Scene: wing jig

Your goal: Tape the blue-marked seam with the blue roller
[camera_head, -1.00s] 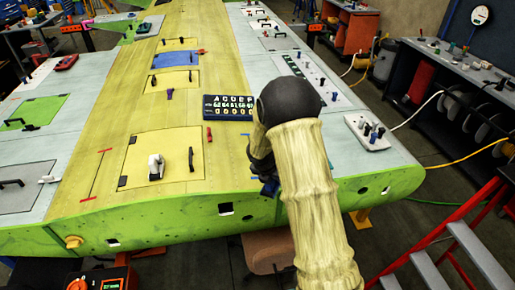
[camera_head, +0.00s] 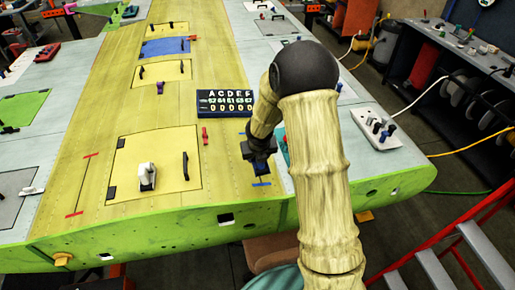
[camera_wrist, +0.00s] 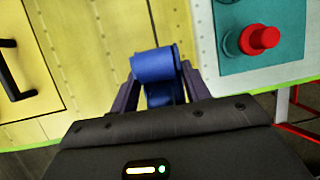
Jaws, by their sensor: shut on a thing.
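My gripper (camera_head: 261,166) is over the yellow wing skin near the front edge, shut on the blue roller (camera_wrist: 154,66). The roller shows clearly between the two dark fingers in the wrist view; in the head view it is hard to make out. A short blue mark (camera_head: 262,184) lies on the skin just in front of my gripper. The rest of that seam is hidden by my gripper and arm in the head view. I cannot tell whether the roller touches the skin.
A teal box (camera_wrist: 262,40) with a red button (camera_wrist: 259,40) stands close right of my gripper. A black letter board (camera_head: 224,103) lies behind. A red-marked seam (camera_head: 80,188) and a panel with a white-handled tool (camera_head: 147,176) are to the left. A red ladder (camera_head: 450,240) stands front right.

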